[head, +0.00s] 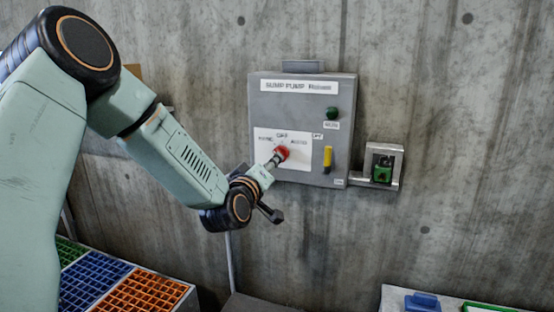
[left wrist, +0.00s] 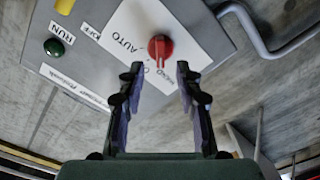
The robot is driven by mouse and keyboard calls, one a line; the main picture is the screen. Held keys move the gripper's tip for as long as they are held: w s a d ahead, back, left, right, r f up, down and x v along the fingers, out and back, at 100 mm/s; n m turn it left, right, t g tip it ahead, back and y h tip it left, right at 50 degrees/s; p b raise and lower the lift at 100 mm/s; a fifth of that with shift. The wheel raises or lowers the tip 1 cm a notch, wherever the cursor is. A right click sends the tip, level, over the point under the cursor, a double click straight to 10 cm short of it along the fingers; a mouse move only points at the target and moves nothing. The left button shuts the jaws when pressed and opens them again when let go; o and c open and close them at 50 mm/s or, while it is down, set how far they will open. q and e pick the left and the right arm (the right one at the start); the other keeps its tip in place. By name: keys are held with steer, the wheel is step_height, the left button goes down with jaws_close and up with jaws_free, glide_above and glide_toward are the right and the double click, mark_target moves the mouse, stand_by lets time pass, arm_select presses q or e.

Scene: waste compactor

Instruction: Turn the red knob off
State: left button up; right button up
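The red knob (head: 281,153) is on a white plate on the front of a grey control box (head: 262,103), under lettering that includes OFF and AUTO. In the left wrist view the red knob (left wrist: 160,46) shows a pale line pointing down in the picture, toward small lettering that I cannot read surely. My left gripper (left wrist: 159,70) is open, its two dark fingers spread with the knob ahead of the gap between them. Nothing is held. In the head view my left arm reaches in from the left and its end overlaps the knob's lower left. My right gripper is not in view.
The box also has a green RUN button (head: 332,113) and a yellow handle (head: 327,160). A metal bracket with a green part (head: 382,168) is to its right on the concrete wall. Blue (head: 94,279) and orange (head: 140,292) grid trays are at lower left.

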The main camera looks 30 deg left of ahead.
mark_target(284, 151)
arm_select(q)
steer(key=x, duration=0.5)
steer(key=shift+w, duration=0.15)
steer(key=shift+c, duration=0.4)
steer(key=shift+f, duration=0.1)
jaws_close()
